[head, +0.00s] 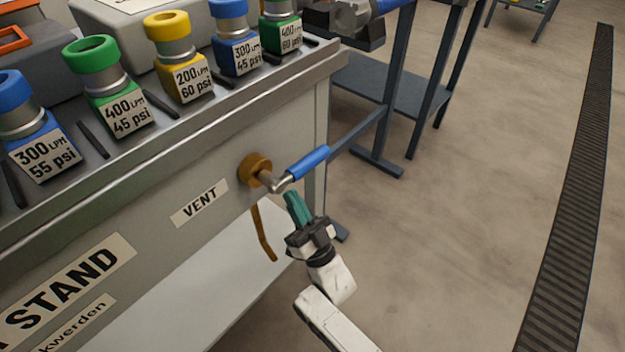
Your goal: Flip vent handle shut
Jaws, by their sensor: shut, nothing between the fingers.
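The vent handle (307,162) is a blue-gripped lever on a metal stem. It comes out of a brass-coloured round fitting (255,169) on the front panel of the stand, and its blue end points up and to the right in the head view. A VENT label (199,204) is on the panel left of the fitting. My gripper (292,199) has teal fingers, closed together and empty. Its fingertips are just below the handle's metal elbow in the picture; I cannot tell whether they touch it. A bent brown tube (262,232) hangs below the fitting.
Several coloured, labelled valves, including a yellow one (179,62), stand along the top of the stand (222,105). A dark metal table (388,92) stands behind, right of the stand. The floor (470,190) to the right is clear up to a drain grate (580,190).

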